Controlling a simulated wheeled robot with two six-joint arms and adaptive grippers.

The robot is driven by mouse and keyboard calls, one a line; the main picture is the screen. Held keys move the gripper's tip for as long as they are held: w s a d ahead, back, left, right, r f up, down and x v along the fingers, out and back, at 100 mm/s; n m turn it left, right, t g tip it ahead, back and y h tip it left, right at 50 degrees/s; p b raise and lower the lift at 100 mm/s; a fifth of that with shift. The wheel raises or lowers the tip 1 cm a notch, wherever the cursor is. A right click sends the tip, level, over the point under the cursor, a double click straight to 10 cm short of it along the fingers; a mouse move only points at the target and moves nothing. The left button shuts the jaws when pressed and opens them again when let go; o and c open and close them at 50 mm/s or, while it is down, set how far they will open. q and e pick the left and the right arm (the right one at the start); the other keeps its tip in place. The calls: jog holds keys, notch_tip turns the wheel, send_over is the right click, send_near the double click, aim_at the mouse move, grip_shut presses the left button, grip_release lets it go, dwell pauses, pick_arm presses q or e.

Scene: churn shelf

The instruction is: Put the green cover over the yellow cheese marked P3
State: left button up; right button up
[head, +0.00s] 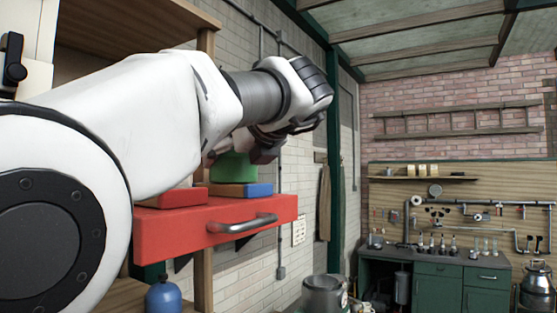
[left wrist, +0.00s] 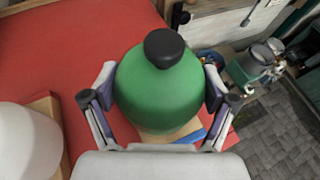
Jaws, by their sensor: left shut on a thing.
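The green cover (left wrist: 160,95) is a rounded dome with a black knob on top. My left gripper (left wrist: 159,82) is shut on it, with one finger on each side. In the head view the green cover (head: 235,169) shows low under my left wrist, just above a blue-fronted block (head: 258,190) on the red drawer (head: 180,232). I cannot tell whether the cover touches what is below it. No yellow cheese or P3 mark is visible; whatever lies beneath the cover is hidden. My right gripper is not in view.
A white rounded object (left wrist: 25,145) stands on a wooden board at the left of the wrist view. A red block (head: 172,198) lies on the drawer, left of the blue one. Wooden shelf posts (head: 205,50) stand close to my left arm. A blue bottle (head: 163,297) is below.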

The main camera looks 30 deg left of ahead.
pick_arm(q)
jog(key=shift+a+f, duration=0.1)
jog(key=shift+f, duration=0.1)
jog(key=o, duration=1.1)
jog(key=shift+c, duration=0.2)
jog(key=shift+r, duration=0.1)
